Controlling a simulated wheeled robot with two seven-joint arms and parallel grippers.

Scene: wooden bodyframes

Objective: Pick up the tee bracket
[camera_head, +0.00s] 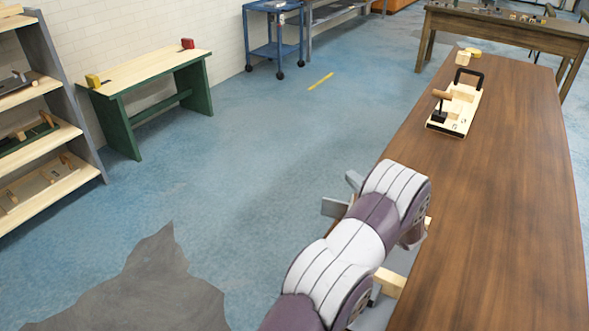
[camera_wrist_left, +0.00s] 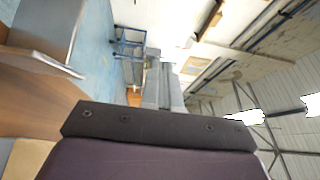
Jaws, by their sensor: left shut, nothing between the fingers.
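I cannot make out a tee bracket for certain in either view. A light wooden piece (camera_head: 391,283) shows partly from under my left arm at the table's near left side; most of it is hidden, so its shape is unclear. My left gripper (camera_head: 342,196) is largely hidden behind its white and purple wrist, at the left edge of the brown table (camera_head: 500,190). It is shut and empty. My right gripper is in neither view.
A pale board with a black handle and clamp (camera_head: 457,106) lies further along the table. Small yellow and wooden blocks (camera_head: 470,52) are beyond it. A green-legged bench (camera_head: 146,72), wooden shelves (camera_head: 40,147) and a blue cart (camera_head: 275,50) stand across open floor.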

